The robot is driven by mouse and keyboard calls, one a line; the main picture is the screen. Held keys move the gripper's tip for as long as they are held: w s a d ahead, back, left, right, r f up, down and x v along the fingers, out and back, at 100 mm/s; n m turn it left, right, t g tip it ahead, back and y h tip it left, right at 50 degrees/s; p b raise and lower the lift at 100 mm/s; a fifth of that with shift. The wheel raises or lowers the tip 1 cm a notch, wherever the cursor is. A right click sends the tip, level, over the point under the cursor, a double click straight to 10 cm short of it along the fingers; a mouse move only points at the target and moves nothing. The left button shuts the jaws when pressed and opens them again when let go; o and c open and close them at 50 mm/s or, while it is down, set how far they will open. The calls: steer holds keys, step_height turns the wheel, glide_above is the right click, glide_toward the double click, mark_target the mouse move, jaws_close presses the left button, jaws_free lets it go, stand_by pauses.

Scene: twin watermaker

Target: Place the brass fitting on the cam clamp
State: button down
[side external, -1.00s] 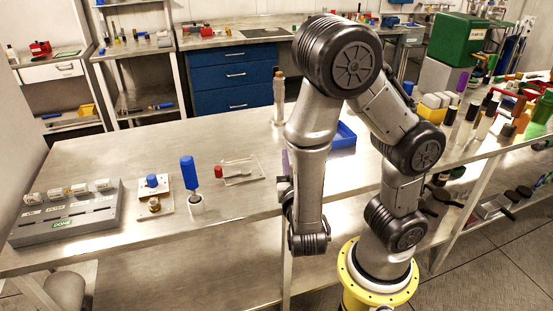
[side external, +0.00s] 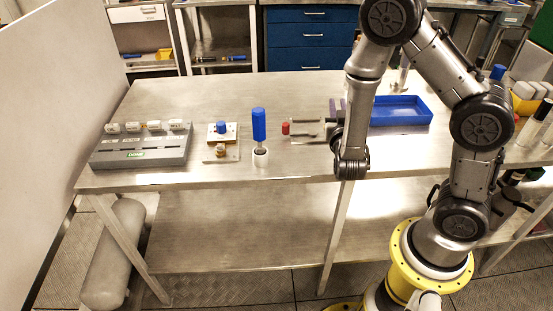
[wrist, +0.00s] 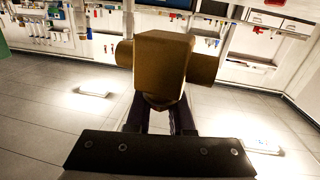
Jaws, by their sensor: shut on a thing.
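The brass fitting (wrist: 165,65) fills the middle of the wrist view: a blocky brown-gold body with a round stub on each side. My gripper (wrist: 159,110) is shut on its lower end with two dark fingers. My arm covers part of that area.
A blue tray (side external: 425,117) lies right of my forearm. The bench front (side external: 220,179) is clear.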

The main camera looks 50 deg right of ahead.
steer(key=w+a+n+t+y, duration=0.6)
steer(key=w+y, duration=0.3)
steer(key=w, duration=0.2)
steer(key=shift+a+f+n, duration=0.4)
steer(key=shift+a, duration=0.2)
steer(key=s+d+m+g+h, duration=0.5)
steer(key=s+d+m+h, duration=0.2)
steer(key=s+h, duration=0.3)
steer(key=s+a+r+g, duration=0.1)
steer(key=s+a+r, duration=0.1)
steer(key=s+a, duration=0.2)
steer(key=s+a+r+m+g, duration=0.1)
steer(key=s+a+r, duration=0.1)
steer(key=s, duration=0.7)
steer(key=shift+a+r+m+g, duration=0.3)
steer(key=shift+a+r+g, duration=0.1)
steer(key=shift+a, duration=0.45)
